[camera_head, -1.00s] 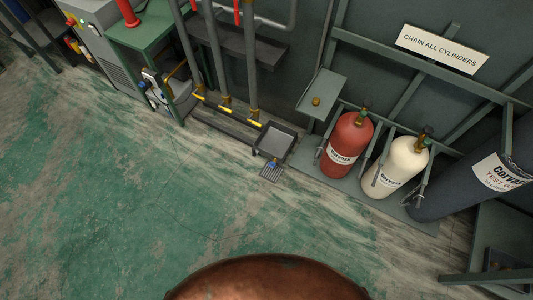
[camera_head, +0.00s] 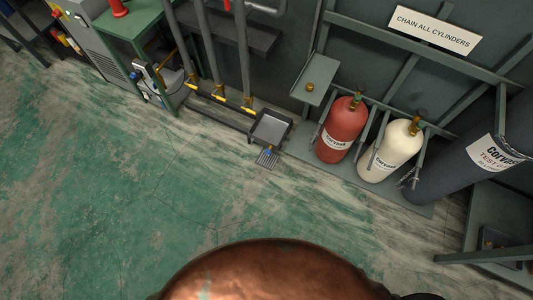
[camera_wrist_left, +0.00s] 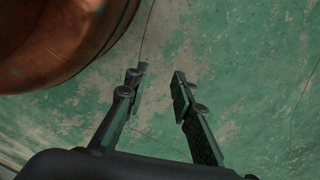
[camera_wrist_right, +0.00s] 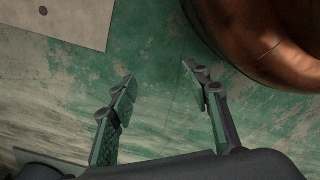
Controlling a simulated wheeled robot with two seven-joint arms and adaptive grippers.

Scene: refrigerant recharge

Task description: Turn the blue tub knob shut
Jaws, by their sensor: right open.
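A small blue knob (camera_head: 269,151) sits at the front of a shallow grey tub (camera_head: 284,122) in the head view. The tub stands on the floor below the pipes, left of the cylinders. The knob is too small to tell its turn. A slotted grate (camera_head: 266,159) lies just in front of it. My left gripper (camera_wrist_left: 160,75) is open and empty over bare green floor in the left wrist view. My right gripper (camera_wrist_right: 158,78) is open and empty over the floor in the right wrist view. Neither gripper shows in the head view, and neither wrist view shows the knob.
A red cylinder (camera_head: 342,121) and a cream cylinder (camera_head: 393,142) stand right of the tub, with a large dark cylinder (camera_head: 455,180) beyond. Pipes with yellow valve handles (camera_head: 219,93) rise behind. A green bench (camera_head: 140,18) is at left. The floor before the tub is clear.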

